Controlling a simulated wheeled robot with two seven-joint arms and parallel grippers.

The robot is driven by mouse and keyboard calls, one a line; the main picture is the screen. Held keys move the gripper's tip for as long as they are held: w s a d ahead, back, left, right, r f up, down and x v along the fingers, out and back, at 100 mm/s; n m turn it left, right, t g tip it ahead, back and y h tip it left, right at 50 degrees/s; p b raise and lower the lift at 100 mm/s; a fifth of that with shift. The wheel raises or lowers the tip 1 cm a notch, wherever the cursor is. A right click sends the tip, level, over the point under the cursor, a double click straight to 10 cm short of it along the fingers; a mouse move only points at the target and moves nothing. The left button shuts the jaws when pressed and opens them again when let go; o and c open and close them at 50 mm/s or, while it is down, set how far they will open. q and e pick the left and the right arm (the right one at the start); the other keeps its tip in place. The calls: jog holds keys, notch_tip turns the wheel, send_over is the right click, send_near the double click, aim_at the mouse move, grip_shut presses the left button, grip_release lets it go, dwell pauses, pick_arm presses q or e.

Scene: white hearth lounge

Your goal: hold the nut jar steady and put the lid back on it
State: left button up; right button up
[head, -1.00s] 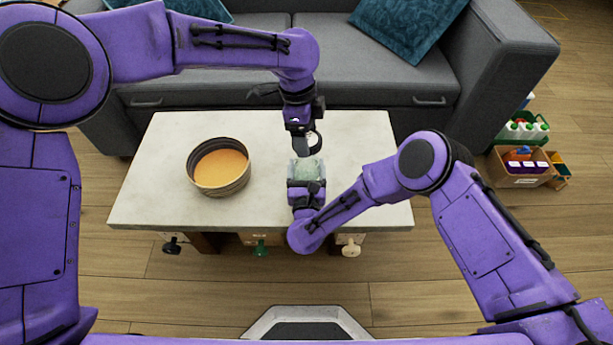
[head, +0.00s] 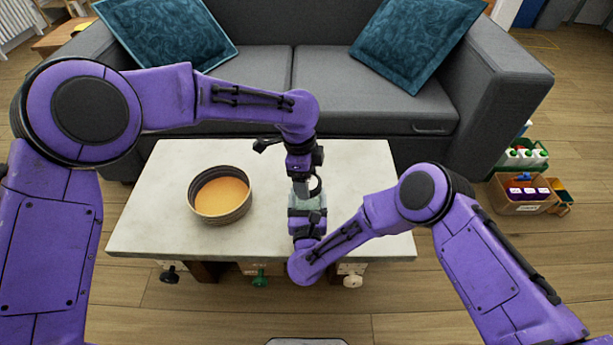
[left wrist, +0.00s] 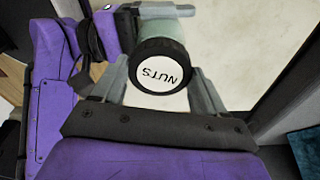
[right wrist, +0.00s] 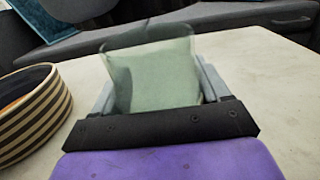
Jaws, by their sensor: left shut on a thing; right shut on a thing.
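The nut jar is a pale green, see-through vessel (right wrist: 152,75), held upright between the fingers of my right gripper (head: 307,208) over the front of the table. It also shows in the left wrist view (left wrist: 165,29), partly behind the lid. The round lid has a black rim and a white top reading NUTS (left wrist: 163,73). My left gripper (head: 308,184) is shut on the lid's sides, just above and behind the jar in the head view. The lid is mostly hidden by the gripper there. I cannot tell whether lid and jar touch.
A striped round basket with an orange inside (head: 220,194) stands on the pale tabletop (head: 150,215), left of the grippers. A grey sofa (head: 260,98) stands behind the table. The tabletop's right part is clear.

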aim_at(307, 203)
pick_arm(q)
jog(key=shift+f, duration=0.1)
jog(key=shift+f, duration=0.75)
jog(key=shift+f, duration=0.55)
